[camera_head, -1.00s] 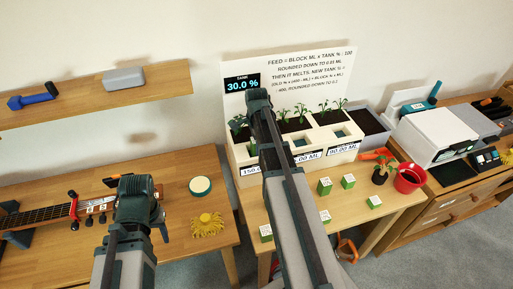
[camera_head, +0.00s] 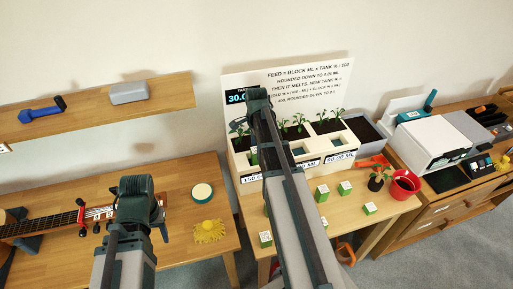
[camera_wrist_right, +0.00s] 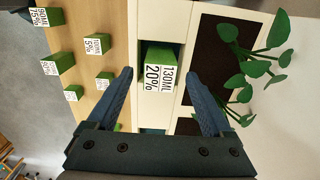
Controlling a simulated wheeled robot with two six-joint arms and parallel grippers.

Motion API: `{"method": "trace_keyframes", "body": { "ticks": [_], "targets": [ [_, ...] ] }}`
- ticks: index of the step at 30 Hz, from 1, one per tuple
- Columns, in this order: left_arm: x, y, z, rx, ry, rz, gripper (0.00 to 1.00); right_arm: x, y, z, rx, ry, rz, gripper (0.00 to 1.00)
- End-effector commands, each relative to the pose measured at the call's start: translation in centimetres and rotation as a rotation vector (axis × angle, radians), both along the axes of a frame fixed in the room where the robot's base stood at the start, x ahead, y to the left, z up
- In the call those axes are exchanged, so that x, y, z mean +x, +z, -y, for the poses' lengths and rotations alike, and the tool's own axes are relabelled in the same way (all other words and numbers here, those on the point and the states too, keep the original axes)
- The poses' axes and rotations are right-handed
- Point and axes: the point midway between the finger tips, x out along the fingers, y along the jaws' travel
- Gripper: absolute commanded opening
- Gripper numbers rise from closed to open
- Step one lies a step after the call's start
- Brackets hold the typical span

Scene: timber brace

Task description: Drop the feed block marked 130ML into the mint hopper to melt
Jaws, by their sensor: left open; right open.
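The 130ML feed block (camera_wrist_right: 158,72) is green with a white label reading 130ML 20%. In the right wrist view it sits in a square white-walled opening of the planter, between the spread fingers of my right gripper (camera_wrist_right: 158,80), with a gap on each side. In the head view a green bit of a block (camera_head: 253,157) shows in the leftmost opening of the white planter box (camera_head: 240,166), beside my right arm. My left gripper (camera_head: 138,195) hangs over the left table, its fingertips mostly hidden. Which hopper is mint I cannot tell.
Several other green blocks (camera_head: 322,193) stand on the planter table. A red pot (camera_head: 404,184) and a small potted plant (camera_head: 377,180) are at its right. The sign behind (camera_head: 310,85) has a tank display (camera_head: 236,97), partly covered by my arm.

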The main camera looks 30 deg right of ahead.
Motion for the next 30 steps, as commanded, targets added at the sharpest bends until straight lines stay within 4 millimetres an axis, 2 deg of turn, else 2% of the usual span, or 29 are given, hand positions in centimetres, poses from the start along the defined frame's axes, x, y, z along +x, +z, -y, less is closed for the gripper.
{"method": "trace_keyframes", "body": {
  "ticks": [1, 15, 20, 30],
  "targets": [
    [0.0, 1.7, 0.0, 0.000, 0.000, 0.000, 0.50, 0.0, 1.7, 0.0, 0.000, 0.000, 0.000, 0.85],
    [0.0, 8.2, 0.0, 0.000, -0.002, 0.000, 0.50, 0.0, 8.2, 0.0, 0.000, 0.000, -0.002, 0.85],
    [0.0, 8.8, 0.0, 0.000, -0.003, 0.000, 0.50, 0.0, 8.8, 0.0, 0.000, 0.000, -0.002, 0.85],
    [0.0, 8.7, 0.0, 0.000, -0.002, 0.000, 0.50, -0.1, 8.7, -0.2, 0.000, 0.009, -0.002, 0.85]
  ]
}}
